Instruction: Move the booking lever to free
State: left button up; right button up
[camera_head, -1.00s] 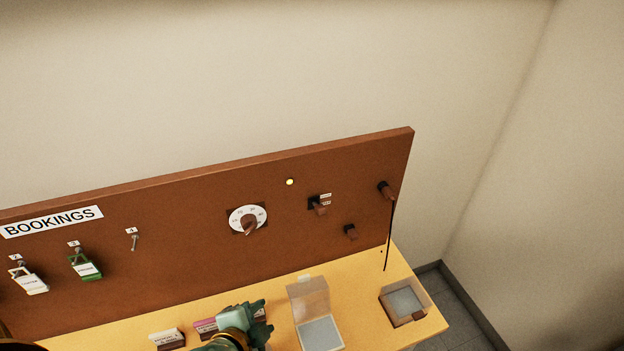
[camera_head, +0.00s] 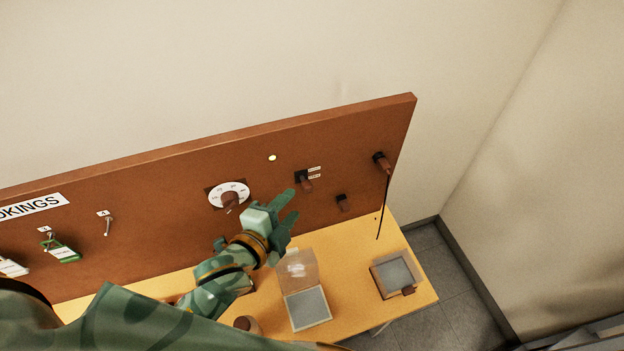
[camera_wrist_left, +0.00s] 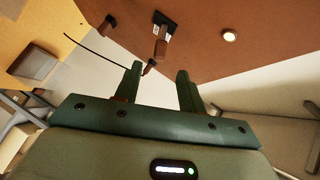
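The booking lever (camera_head: 306,184) is a small brown handle on a black plate with two small white labels, mounted on the right part of the brown board. In the left wrist view the lever (camera_wrist_left: 160,47) shows beyond my fingers, with its plate at the top centre. My left gripper (camera_head: 291,207) is in front of the board, just below and left of the lever. Its two green fingers (camera_wrist_left: 159,80) are spread with nothing between them. They appear apart from the lever. The label text is too small to read. My right gripper is not in view.
A white dial (camera_head: 229,194) and a small round light (camera_head: 272,158) sit left of the lever. A corded brown peg (camera_head: 381,162) and a small brown knob (camera_head: 342,203) sit to its right. An open clear-lidded box (camera_head: 307,309) and a tray (camera_head: 397,273) stand on the yellow table.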

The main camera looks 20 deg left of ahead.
aim_at(306, 184)
pick_arm(q)
jog(key=x, duration=1)
jog(key=shift+w, duration=0.2)
jog(key=shift+f, duration=0.1)
grip_shut()
